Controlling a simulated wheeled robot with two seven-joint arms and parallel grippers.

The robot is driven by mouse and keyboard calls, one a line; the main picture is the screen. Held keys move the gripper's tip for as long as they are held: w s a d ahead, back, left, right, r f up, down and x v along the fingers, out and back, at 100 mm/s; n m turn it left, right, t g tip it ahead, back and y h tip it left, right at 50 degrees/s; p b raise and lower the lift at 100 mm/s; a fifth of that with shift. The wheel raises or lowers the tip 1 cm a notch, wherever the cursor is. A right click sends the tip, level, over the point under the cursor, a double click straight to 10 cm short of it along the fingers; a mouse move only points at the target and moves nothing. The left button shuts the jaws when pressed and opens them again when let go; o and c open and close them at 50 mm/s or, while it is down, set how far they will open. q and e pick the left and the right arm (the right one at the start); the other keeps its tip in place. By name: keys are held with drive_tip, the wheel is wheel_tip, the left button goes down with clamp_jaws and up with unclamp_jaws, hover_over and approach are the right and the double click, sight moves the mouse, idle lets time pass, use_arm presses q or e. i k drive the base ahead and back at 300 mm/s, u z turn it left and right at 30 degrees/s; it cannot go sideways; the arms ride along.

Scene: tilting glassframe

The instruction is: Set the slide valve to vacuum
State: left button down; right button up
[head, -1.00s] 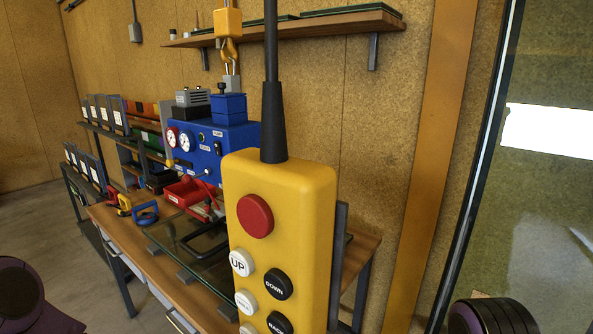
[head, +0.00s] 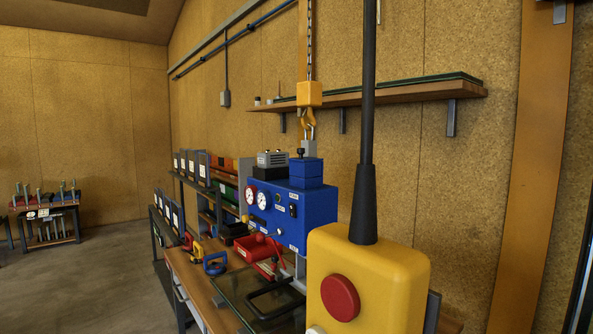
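A blue valve unit (head: 318,212) hangs above the workbench in the head view, below a yellow hoist hook (head: 309,115). Its front carries two round white gauges (head: 256,197) and some small dark controls with white labels. The labels are too small to read, so I cannot tell which control is the slide valve or how it is set. A yellow pendant (head: 392,285) with a red button covers the lower right and hides part of the bench. Neither of my grippers is in view.
A wall shelf (head: 400,92) runs above. A tool stand (head: 47,212) is at far left. The floor between is clear.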

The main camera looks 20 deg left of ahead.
sight(246, 217)
drive_tip(key=k, duration=1)
drive_tip(key=u, duration=1.65)
drive_tip(key=i, duration=4.55)
drive_tip(key=z, duration=0.7)
